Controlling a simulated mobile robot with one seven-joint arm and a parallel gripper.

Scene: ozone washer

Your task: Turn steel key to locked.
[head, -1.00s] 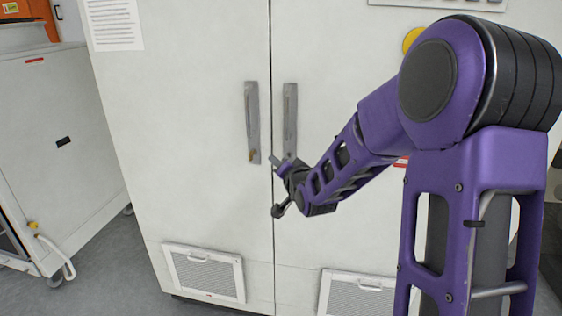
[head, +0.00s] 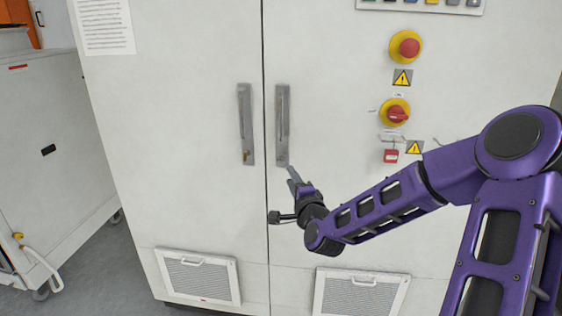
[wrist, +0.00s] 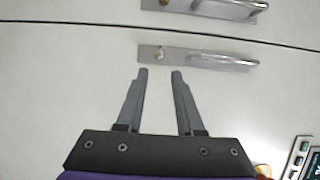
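The steel key (wrist: 159,54) sits in a lock at one end of the right door's handle plate (wrist: 205,58). It is small and blurred, so I cannot tell which way it is turned. In the head view the right handle plate (head: 282,125) stands upright, and I cannot make out the key at its lower end. My gripper (wrist: 160,73) is open and empty, its two fingers pointing at the key from a short way off, with the key in line with the gap. It also shows in the head view (head: 292,172), just below the handle's lower end.
The left door's handle plate (head: 245,125) has a brass-coloured lock at its bottom. On the right door are a red emergency button (head: 408,47), a red rotary switch (head: 396,115) and a red padlock (head: 391,156). Vent grilles (head: 362,294) are below. A cabinet (head: 50,150) stands at left.

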